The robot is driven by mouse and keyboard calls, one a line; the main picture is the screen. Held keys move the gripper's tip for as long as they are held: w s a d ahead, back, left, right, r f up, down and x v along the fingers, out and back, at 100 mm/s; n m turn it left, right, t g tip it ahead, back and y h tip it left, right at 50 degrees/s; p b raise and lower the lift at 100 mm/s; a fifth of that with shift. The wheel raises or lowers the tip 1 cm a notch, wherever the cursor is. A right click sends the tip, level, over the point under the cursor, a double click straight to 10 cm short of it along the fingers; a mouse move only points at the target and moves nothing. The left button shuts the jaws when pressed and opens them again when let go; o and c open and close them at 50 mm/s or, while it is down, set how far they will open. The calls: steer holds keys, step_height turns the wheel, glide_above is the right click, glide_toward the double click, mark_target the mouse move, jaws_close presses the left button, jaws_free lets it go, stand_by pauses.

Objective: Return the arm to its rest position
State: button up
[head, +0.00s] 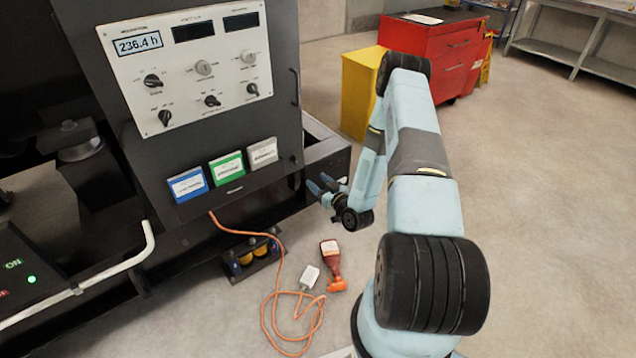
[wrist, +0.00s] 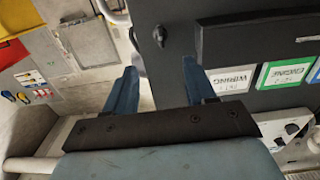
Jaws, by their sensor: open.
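My arm reaches forward over the floor in the head view, bent at the elbow. My gripper (head: 326,185) is at its far end, near the right side of the dark control cabinet (head: 283,95). Its two blue fingers are apart with nothing between them. In the wrist view the open gripper (wrist: 160,85) points toward the cabinet's edge, with the labelled boxes to the right. I cannot tell whether the fingers touch the cabinet; they appear apart from it.
The cabinet has a knob panel (head: 190,65) and blue (head: 187,184), green (head: 226,168) and grey (head: 262,153) boxes. A yellow box (head: 360,95) and red tool cabinet (head: 428,50) stand behind my arm. Floor at right is clear.

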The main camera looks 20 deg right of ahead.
steer(key=w+d+r+n+g+h, duration=0.1)
steer(key=w+r+g+h, duration=0.15)
steer(key=r, duration=0.95)
steer(key=w+r+n+g+h, duration=0.1)
steer(key=w+r+g, duration=0.2)
steer(key=r, duration=0.9)
steer(key=s+r+m+g+h, duration=0.15)
steer(key=s+r, duration=0.35)
steer(key=r, duration=0.5)
steer(key=s+a+r+m+g+h, duration=0.2)
steer(key=s+r, duration=1.1)
steer(key=s, duration=0.2)
steer(key=s+a+r+m+g, duration=0.1)
steer(key=s+r, duration=0.1)
steer(key=s, duration=0.8)
steer(key=s+a+r+m+g+y, duration=0.1)
steer(key=s+a+r, duration=0.1)
steer(key=s, duration=0.9)
steer(key=shift+s+a+r+g, duration=0.15)
steer(key=shift+s+a+g, duration=0.05)
steer(key=shift+g, duration=0.1)
steer(key=shift+c, duration=0.5)
